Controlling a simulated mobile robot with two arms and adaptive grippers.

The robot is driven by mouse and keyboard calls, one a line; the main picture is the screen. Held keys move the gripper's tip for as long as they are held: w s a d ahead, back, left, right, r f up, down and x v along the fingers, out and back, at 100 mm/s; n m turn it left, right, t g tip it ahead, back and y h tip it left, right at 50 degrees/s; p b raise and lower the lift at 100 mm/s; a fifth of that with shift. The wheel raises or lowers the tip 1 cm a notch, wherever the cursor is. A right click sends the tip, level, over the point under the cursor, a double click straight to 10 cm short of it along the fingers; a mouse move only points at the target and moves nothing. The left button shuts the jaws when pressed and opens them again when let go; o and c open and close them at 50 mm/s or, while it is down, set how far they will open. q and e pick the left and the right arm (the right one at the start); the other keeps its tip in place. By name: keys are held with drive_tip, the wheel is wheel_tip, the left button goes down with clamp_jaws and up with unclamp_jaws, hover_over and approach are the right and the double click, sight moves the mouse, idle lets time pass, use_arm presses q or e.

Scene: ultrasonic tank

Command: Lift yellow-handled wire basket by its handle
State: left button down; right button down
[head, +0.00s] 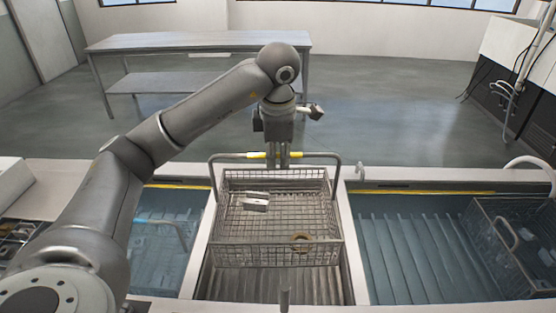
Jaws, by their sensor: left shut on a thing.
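The wire basket (332,222) is in the middle of the head view, over the central bay between two liquid-filled tanks. It holds a small metal block (256,204) and a brass-coloured ring (301,241). Its raised grey handle has a yellow grip section (257,155) on the far side. My left gripper (277,160) points down and is shut on the handle at the yellow section, which its fingers partly hide. I cannot tell whether the basket touches the surface below. My right gripper is not in view.
A left tank (168,232) and a right tank (410,250) flank the central bay. Another wire basket (500,235) sits in the right tank. A metal table (200,42) stands behind, with open floor between. A short post (285,298) stands at the front.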

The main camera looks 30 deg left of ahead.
use_arm(q)
drive_tip(key=shift+r+p, duration=2.5)
drive_tip(key=shift+r, duration=0.95)
drive_tip(key=shift+f, duration=0.15)
